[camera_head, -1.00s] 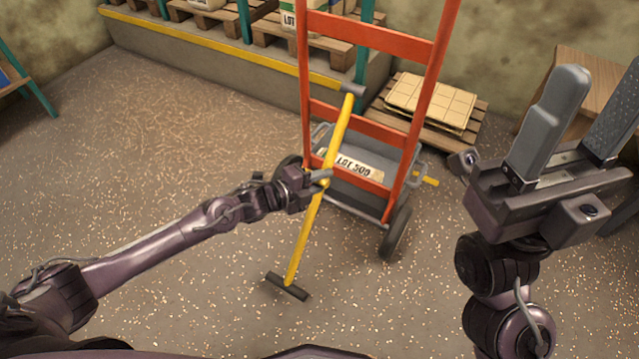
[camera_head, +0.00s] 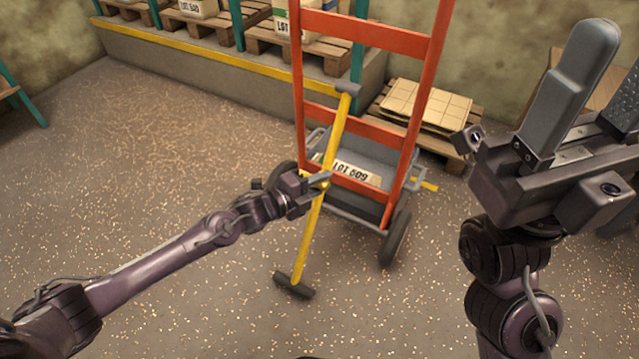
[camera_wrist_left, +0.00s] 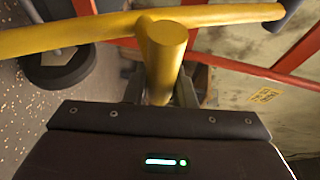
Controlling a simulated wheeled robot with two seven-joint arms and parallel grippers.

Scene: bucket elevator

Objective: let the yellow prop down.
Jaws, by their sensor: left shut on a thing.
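The yellow prop (camera_head: 312,235) is a long yellow bar with a dark crosspiece foot (camera_head: 293,286) at its lower end and a grey end piece (camera_head: 348,88) at its top. It leans, top to the right, in front of the orange hand truck (camera_head: 364,108). My left gripper (camera_head: 318,181) is shut on it around mid-length. In the left wrist view a yellow stub (camera_wrist_left: 166,45) of the prop sits between the fingers, with the long bar crossing behind it. I cannot tell whether the foot touches the floor. My right gripper (camera_head: 590,100) is open and empty at the right.
The hand truck carries a grey box with a lot label (camera_head: 350,171); its wheel (camera_head: 395,238) stands on the floor. A raised ledge (camera_head: 210,55) with pallets is behind. A low pallet (camera_head: 437,135) with tan sheets stands back right.

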